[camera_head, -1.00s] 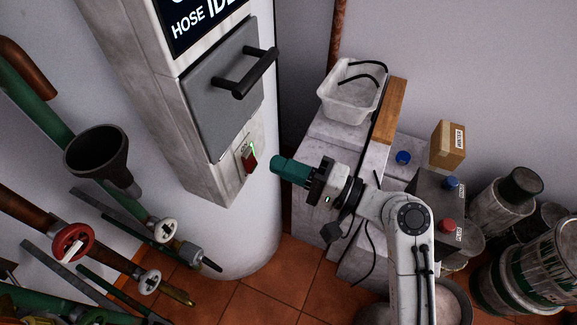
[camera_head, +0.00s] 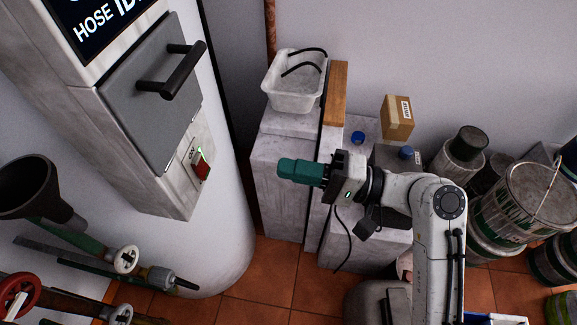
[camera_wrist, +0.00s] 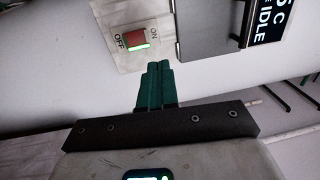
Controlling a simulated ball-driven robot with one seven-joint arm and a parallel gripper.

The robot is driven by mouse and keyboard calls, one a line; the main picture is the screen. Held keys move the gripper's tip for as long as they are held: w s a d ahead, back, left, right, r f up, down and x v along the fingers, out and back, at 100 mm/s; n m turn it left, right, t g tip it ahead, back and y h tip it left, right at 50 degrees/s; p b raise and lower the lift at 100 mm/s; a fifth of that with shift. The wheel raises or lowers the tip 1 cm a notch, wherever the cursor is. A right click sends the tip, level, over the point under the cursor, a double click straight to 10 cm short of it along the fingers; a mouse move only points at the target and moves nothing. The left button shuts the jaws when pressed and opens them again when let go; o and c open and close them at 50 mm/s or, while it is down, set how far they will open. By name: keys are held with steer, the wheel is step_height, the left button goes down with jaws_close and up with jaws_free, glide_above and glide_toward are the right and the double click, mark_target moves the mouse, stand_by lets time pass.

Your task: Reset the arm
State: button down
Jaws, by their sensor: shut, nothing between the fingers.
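My gripper (camera_head: 283,168) is at the end of my white arm, its green fingers shut together and empty. It is held in the air, pointing left toward the white column (camera_head: 225,240), with a gap between them. In the wrist view the shut green fingers (camera_wrist: 157,66) point toward the rocker switch (camera_wrist: 134,39) on its plate, marked ON and OFF, and do not appear to touch it. The red switch (camera_head: 202,171) also shows in the head view, with a green light beside it.
A grey hatch with a black handle (camera_head: 172,72) is above the switch. Behind my gripper are a pale cabinet (camera_head: 280,190), a white basin (camera_head: 292,92) and a cardboard box (camera_head: 397,118). Paint tins (camera_head: 525,205) stand at right. Pipes and valves (camera_head: 124,260) fill the lower left.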

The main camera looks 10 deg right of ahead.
stand_by(0.4)
steer(key=s+d+f+n+g+h, duration=0.1)
steer(key=s+d+f+h, duration=0.15)
steer(key=f, duration=0.35)
steer(key=s+d+f+h, duration=0.1)
steer(key=f+h, duration=0.3)
steer(key=f, duration=0.3)
steer(key=s+d+f+n+g+h, duration=0.1)
steer(key=s+d+f+g+h, duration=0.1)
steer(key=s+d+f+h, duration=0.3)
steer(key=s+d+f+n+g+h, duration=0.2)
steer(key=s+d+f+h, duration=0.4)
steer(key=s+d, duration=0.5)
steer(key=shift+s+g, duration=0.6)
steer(key=shift+s, duration=0.6)
steer(key=shift+f+h, duration=0.1)
steer(key=shift+h, duration=0.15)
